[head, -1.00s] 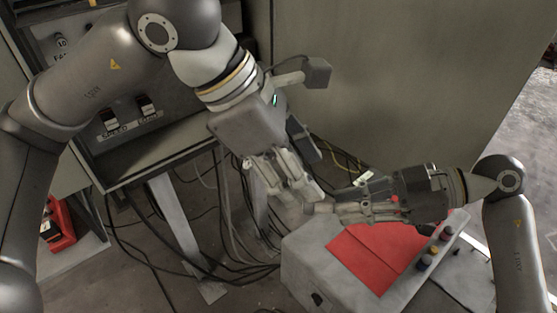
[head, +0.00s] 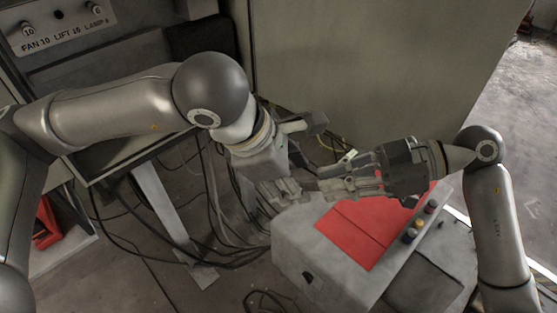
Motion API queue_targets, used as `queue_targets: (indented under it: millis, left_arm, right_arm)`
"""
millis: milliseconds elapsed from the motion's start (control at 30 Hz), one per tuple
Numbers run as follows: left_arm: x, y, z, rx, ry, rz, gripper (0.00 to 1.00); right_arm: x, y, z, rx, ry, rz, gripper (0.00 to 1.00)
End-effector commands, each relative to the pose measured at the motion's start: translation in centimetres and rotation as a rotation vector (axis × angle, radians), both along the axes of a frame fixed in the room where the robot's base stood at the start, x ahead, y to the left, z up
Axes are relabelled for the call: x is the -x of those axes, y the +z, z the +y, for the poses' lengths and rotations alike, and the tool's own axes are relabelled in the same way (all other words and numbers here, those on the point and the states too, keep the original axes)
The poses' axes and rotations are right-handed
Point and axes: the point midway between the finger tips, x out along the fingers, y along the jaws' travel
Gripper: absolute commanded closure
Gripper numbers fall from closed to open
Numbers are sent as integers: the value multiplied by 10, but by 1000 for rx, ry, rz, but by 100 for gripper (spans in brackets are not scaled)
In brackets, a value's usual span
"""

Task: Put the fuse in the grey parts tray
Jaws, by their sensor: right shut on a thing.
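My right gripper (head: 320,186) reaches in from the right above the box with the red top and is shut on a small pale piece at its fingertips, which I take to be the fuse; its outline is hard to make out. My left gripper (head: 288,194) points down right, with its fingertips close by those of the right one. Whether they touch, and whether the left is open or shut, I cannot tell. A flat grey, tray-like surface (head: 425,287) lies at the lower right; I cannot tell for sure that it is the grey parts tray.
The pale box (head: 300,255) with red panels (head: 362,230) and several knobs (head: 410,235) stands under the grippers. A fuse panel (head: 68,32) marked FAN, LIFT and LAMP is at upper left. Loose black cables (head: 215,225) lie on the floor. A red object (head: 46,224) stands at far left.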

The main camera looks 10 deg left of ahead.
Motion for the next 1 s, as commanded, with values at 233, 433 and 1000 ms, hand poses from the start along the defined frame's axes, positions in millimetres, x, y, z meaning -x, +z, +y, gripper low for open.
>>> queue_targets:
  millis: [233, 433, 1000]
  left_arm:
    - [-2, -8, -3, 0, -1, 0, 53]
    - [-2, -8, -3, 0, -1, 0, 57]
    - [-3, -7, -3, 1, 0, -2, 100]
  right_arm:
    - [0, 0, 0, 0, 0, 0, 100]
    - [0, 0, 0, 0, 0, 0, 100]
    - [0, 0, 0, 0, 2, 1, 70]
